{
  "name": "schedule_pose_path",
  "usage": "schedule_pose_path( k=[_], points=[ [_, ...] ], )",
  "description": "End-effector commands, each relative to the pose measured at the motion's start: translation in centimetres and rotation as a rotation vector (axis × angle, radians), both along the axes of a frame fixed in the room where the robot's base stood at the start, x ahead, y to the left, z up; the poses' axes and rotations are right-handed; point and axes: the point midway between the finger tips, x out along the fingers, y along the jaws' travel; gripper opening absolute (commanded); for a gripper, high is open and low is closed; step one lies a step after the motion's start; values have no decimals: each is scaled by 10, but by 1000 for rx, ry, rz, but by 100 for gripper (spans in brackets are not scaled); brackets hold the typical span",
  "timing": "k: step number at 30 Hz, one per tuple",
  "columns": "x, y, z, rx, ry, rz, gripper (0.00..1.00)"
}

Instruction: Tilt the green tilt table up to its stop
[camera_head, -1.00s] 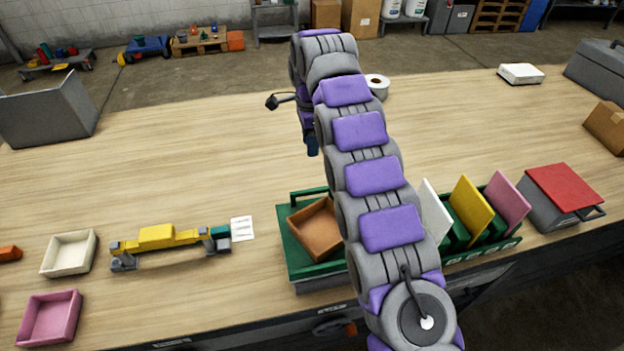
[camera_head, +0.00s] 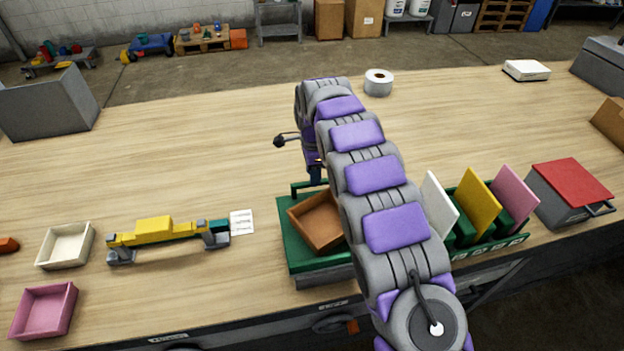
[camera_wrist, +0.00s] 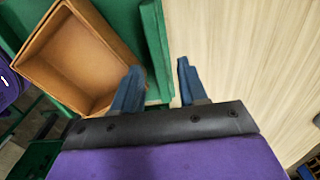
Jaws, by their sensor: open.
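The green tilt table (camera_head: 300,262) lies about flat near the front edge of the bench, with an open brown box (camera_head: 318,222) on it. A green bar (camera_head: 303,188) runs along the table's far edge. My gripper (camera_wrist: 158,82) is open and points down at that far edge; in the head view my arm hides part of the table. In the wrist view the green bar (camera_wrist: 155,45) runs between the two blue fingers, with one finger on each side. I cannot tell whether either finger touches it.
A green rack with white, yellow (camera_head: 478,205) and pink panels stands right of my arm, beside a red-lidded box (camera_head: 570,185). A yellow tool (camera_head: 155,232) and two trays (camera_head: 66,246) lie to the left. The bench behind is mostly clear.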

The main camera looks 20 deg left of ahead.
Motion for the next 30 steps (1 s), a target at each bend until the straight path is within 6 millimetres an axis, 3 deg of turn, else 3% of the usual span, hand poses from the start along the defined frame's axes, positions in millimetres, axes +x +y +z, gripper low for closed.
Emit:
schedule_pose_path(
  k=[6, 17, 30],
  points=[
    [0, 2, -22, -1, -1, -1, 43],
    [0, 3, -25, -3, -1, -1, 42],
    [1, 1, -24, -2, -1, -1, 0]
  ],
)
